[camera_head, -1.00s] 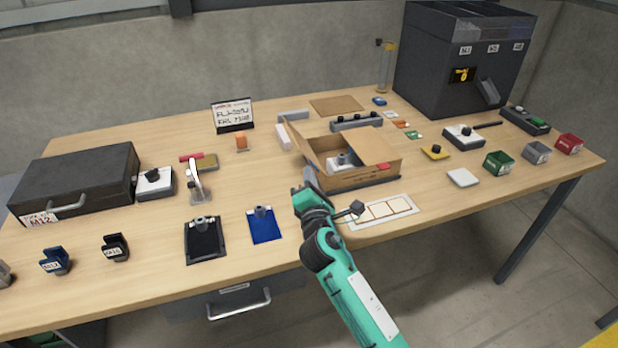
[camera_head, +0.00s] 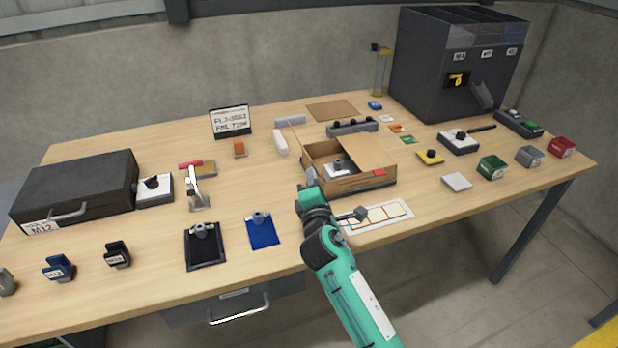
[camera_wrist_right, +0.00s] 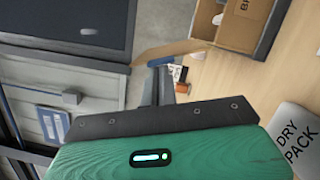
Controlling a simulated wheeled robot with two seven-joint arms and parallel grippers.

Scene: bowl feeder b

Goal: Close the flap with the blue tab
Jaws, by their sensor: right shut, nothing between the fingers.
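An open cardboard box (camera_head: 350,186) stands on the table at centre right, with a grey part with a knob (camera_head: 338,168) inside. Its right flap (camera_head: 369,150) lies over the right half and carries a red tab (camera_head: 379,172). The left flap stands up, seen almost edge-on; in the right wrist view this flap (camera_wrist_right: 190,47) is a thin tan strip with the blue tab (camera_wrist_right: 160,61) on its edge. My right gripper (camera_head: 310,177) is at the box's front left corner, shut and empty, fingertips (camera_wrist_right: 158,78) close to the blue tab. Contact cannot be told. My left gripper is out of view.
A white card with framed panels (camera_head: 378,216) lies before the box. A blue plate (camera_head: 262,232) lies left of my right arm. Bare table lies left of the box.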

